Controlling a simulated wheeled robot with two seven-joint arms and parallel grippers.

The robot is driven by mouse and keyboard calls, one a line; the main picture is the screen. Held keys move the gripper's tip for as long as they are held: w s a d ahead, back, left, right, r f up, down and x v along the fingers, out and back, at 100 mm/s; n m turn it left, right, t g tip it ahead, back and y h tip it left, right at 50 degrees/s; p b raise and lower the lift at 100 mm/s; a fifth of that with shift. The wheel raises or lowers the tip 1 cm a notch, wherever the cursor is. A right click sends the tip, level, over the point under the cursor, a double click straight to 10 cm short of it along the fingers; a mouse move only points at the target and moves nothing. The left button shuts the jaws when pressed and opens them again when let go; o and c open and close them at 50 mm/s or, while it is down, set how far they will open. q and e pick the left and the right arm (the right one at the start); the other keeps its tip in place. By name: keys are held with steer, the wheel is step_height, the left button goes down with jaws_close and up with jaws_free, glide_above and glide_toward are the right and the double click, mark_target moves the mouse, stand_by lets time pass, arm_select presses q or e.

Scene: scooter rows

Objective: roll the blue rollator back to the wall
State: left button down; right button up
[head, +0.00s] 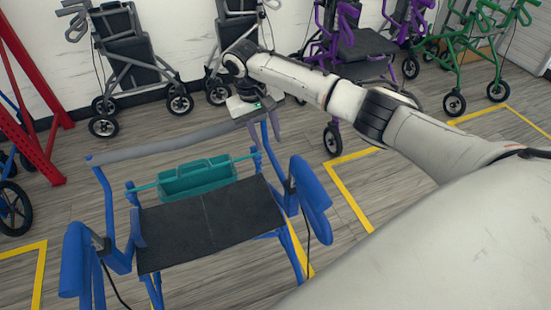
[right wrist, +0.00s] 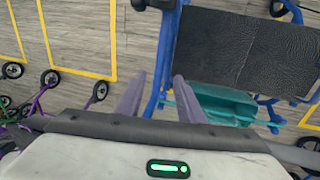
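The blue rollator (head: 205,226) stands on the wood floor in front of me, with a black seat, a grey back strap (head: 175,143), a teal basket (head: 196,178) and blue side grips. My right gripper (head: 268,142) is at the rollator's far right corner, pointing down, with its fingers apart on either side of a blue upright post. In the right wrist view, the open fingers (right wrist: 159,77) have the blue frame (right wrist: 166,55) between and beyond them; I cannot tell whether they touch it. The rollator's wheels are mostly hidden. My left gripper is out of view.
The white wall (head: 185,45) runs along the back. Grey rollators (head: 130,50) stand against it, with purple (head: 360,45) and green (head: 475,40) ones to the right. A red rack (head: 30,110) stands at left. Yellow lines (head: 350,190) mark floor bays.

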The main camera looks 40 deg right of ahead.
mark_target(274, 160)
steer(key=f, duration=0.3)
steer(key=d+f+b, duration=0.1)
steer(key=f, duration=0.2)
steer(key=d+f, duration=0.1)
steer(key=f, duration=0.2)
steer(key=shift+s+f, duration=0.25)
steer(key=shift+f, duration=0.15)
jaws_close()
